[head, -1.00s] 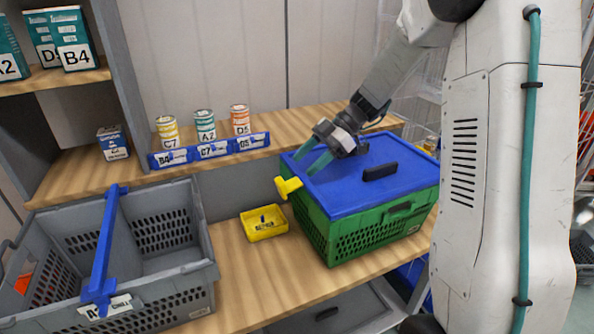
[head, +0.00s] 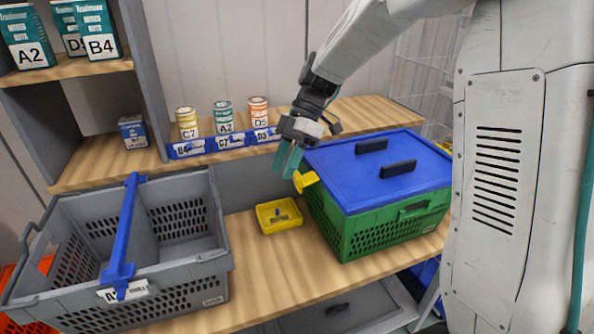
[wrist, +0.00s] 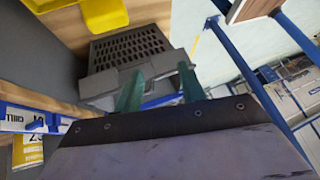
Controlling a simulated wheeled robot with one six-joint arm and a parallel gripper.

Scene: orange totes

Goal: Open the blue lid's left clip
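The green crate (head: 395,232) stands on the wooden bench with its blue lid (head: 345,180) on top. The yellow left clip (head: 305,181) sticks out sideways from the lid's left edge. My gripper (head: 287,163) has teal fingers pointing down. It is just left of the lid, slightly above and left of the clip, and looks apart from it. In the wrist view the fingers (wrist: 160,88) are spread with nothing between them. A yellow piece (wrist: 103,14) is at the top left there; I cannot tell if it is the clip or the tray.
A small yellow tray (head: 279,228) sits left of the crate. A grey basket (head: 190,285) with a blue handle is further left. Behind are blue label holders (head: 190,149) and several cans. Bare bench lies in front of the yellow tray.

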